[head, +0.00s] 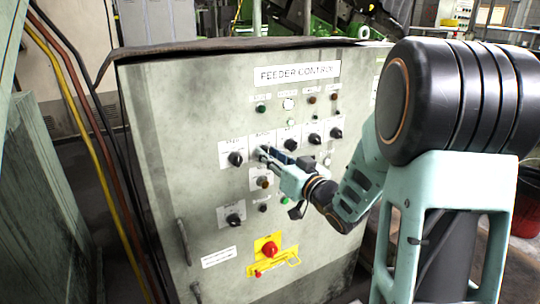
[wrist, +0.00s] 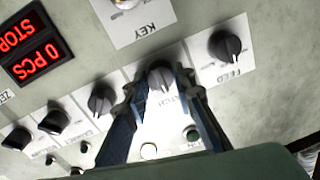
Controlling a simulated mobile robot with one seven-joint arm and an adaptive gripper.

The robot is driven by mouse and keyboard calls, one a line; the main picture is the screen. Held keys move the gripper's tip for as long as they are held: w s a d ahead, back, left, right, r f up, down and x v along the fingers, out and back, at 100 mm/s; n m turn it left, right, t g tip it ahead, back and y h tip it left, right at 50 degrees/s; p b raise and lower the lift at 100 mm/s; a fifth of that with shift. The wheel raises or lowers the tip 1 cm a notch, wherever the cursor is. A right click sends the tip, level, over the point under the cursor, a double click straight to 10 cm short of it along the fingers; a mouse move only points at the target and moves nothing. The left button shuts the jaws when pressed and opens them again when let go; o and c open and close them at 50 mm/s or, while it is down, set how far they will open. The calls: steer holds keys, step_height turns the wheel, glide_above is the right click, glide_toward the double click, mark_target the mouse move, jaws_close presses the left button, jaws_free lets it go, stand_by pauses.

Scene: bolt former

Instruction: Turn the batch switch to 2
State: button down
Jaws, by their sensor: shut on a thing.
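The batch switch (wrist: 161,76) is a dark round knob on a white plate, seen upside down in the wrist view. A pale mark shows on its lower side in that picture; the scale numbers are not readable. My gripper (head: 266,154) reaches the panel from the right in the head view. Its two blue fingers stand on either side of the batch knob in the wrist view and are shut on it. In the head view the fingers hide most of this knob, below the plate marked BATCH (head: 264,136).
The grey feeder control cabinet (head: 170,115) carries a feed knob (head: 235,159) left of my gripper and several knobs to its right. Below are a red emergency stop (head: 269,249) on yellow and a door handle (head: 184,242). A red display (wrist: 37,50) reads 0 PCS.

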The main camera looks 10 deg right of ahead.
steer(key=shift+f+n+b, duration=0.1)
steer(key=shift+n+b, duration=0.2)
steer(key=shift+b, duration=0.25)
steer(key=n+b, duration=0.8)
steer(key=shift+r+h, duration=0.2)
steer(key=shift+h, duration=0.2)
steer(key=c, duration=1.6)
jaws_free()
